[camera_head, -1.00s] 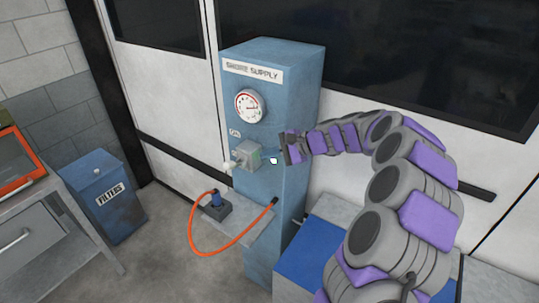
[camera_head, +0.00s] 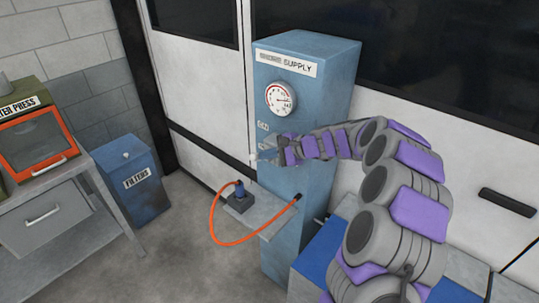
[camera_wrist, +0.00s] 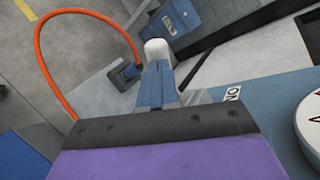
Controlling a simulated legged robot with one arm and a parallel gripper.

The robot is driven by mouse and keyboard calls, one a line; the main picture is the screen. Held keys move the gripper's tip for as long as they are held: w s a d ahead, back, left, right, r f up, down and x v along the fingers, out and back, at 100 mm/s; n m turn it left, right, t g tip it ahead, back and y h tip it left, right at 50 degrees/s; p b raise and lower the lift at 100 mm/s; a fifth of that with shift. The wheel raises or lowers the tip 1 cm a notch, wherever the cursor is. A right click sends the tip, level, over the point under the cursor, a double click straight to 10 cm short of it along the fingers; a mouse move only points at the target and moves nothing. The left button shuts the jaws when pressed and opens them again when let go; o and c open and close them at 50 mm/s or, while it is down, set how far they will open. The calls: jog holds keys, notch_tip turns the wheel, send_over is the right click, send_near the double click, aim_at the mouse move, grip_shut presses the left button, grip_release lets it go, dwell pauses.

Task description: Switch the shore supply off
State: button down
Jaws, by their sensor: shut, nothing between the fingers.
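The shore supply is a blue cabinet (camera_head: 318,100) with a white name plate and a round gauge (camera_head: 281,99). My gripper (camera_head: 268,156) is shut and empty, in front of the cabinet below the gauge, and hides most of the grey switch box. In the wrist view my shut fingers (camera_wrist: 157,84) point at a white rounded knob (camera_wrist: 158,49), just beyond their tips. I cannot tell whether they touch it.
An orange cable (camera_head: 218,233) loops from a plug (camera_head: 240,199) on the grey shelf (camera_head: 268,212) below my gripper. A blue filters bin (camera_head: 135,180) and a grey bench (camera_head: 50,220) stand at left. Floor between is clear.

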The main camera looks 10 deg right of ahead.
jog(key=shift+f, duration=0.1)
jog(key=f+n+h+b, duration=0.1)
jog(key=b, duration=0.1)
jog(key=s+a+f+n+t+h+b, duration=0.1)
jog(key=f+b, duration=0.1)
jog(key=a+f+n+t+h+b, duration=0.1)
jog(key=b, duration=0.1)
jog(key=shift+s+f+b, duration=0.2)
jog(key=shift+s+b, duration=0.05)
jog(key=shift+b, duration=0.05)
dwell(0.5)
jog(key=shift+a+r, duration=0.1)
jog(key=shift+r, duration=0.05)
jog(key=shift+r+p, duration=0.65)
jog(key=shift+r, duration=0.1)
